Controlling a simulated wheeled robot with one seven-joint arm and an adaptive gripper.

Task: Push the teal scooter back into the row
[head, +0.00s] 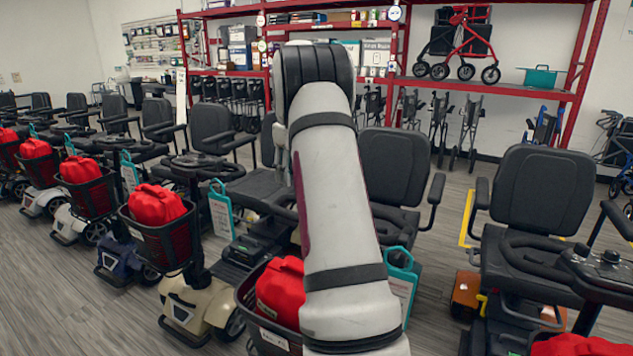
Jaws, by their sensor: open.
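A row of mobility scooters with black seats runs from the left to the right. I cannot make out a teal body on any of them. The body of the scooter behind my arm is largely hidden. A red bag (280,291) in its front basket and a black seat (396,168) show beside the arm. Teal tags hang on several scooters, one right of my arm (402,282) and one left of it (221,210). My arm rises through the middle of the view. My gripper cannot be seen.
A cream scooter (196,307) stands just left of my arm. A scooter with orange parts (466,291) stands close on the right. A yellow floor line (466,218) shows behind it. Red shelving (460,86) lines the back wall. Bare floor (60,299) lies at the lower left.

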